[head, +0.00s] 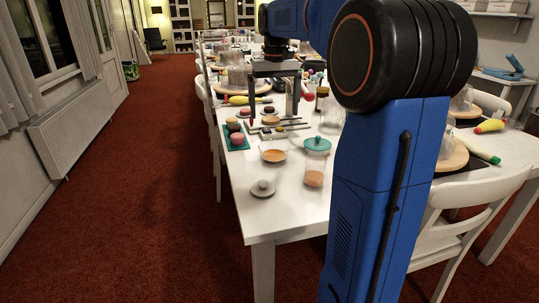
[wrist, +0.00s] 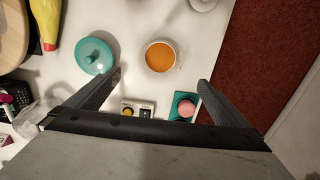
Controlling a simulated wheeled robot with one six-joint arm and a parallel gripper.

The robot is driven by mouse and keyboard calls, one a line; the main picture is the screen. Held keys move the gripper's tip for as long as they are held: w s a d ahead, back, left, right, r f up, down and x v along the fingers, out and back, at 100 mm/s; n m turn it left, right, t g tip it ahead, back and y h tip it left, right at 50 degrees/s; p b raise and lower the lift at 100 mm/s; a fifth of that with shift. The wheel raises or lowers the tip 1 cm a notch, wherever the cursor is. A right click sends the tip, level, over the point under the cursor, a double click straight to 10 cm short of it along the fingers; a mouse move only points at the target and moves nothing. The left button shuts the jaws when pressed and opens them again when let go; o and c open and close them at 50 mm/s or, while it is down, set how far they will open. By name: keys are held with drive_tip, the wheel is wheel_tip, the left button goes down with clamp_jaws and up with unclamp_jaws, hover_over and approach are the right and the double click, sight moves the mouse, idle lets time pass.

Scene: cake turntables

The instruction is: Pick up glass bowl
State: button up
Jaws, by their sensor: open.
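The glass bowl (head: 273,152) is small and clear with an orange filling, and stands upright on the white table. In the wrist view the glass bowl (wrist: 160,57) lies just beyond the fingertips, near the middle of the gap between them. My gripper (head: 271,121) is open and empty, with its fingers pointing down, and in the head view it shows behind the bowl. The open fingers (wrist: 160,79) also show in the wrist view, apart from the bowl. Nothing hides the bowl.
A glass jar with a teal lid (head: 317,145) stands right of the bowl. A teal tray (head: 236,140) with small cakes is to the left. The white table (head: 285,215) is clear at its near end.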

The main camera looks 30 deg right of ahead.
approach(274, 149)
drive_tip(key=s+f, duration=0.1)
drive_tip(key=f, duration=0.1)
drive_tip(key=s+a+f, duration=0.1)
drive_tip(key=f, duration=0.2)
drive_tip(key=s+a+f, duration=0.1)
drive_tip(key=f, duration=0.2)
drive_tip(key=shift+s, duration=0.25)
drive_tip(key=c, duration=1.2)
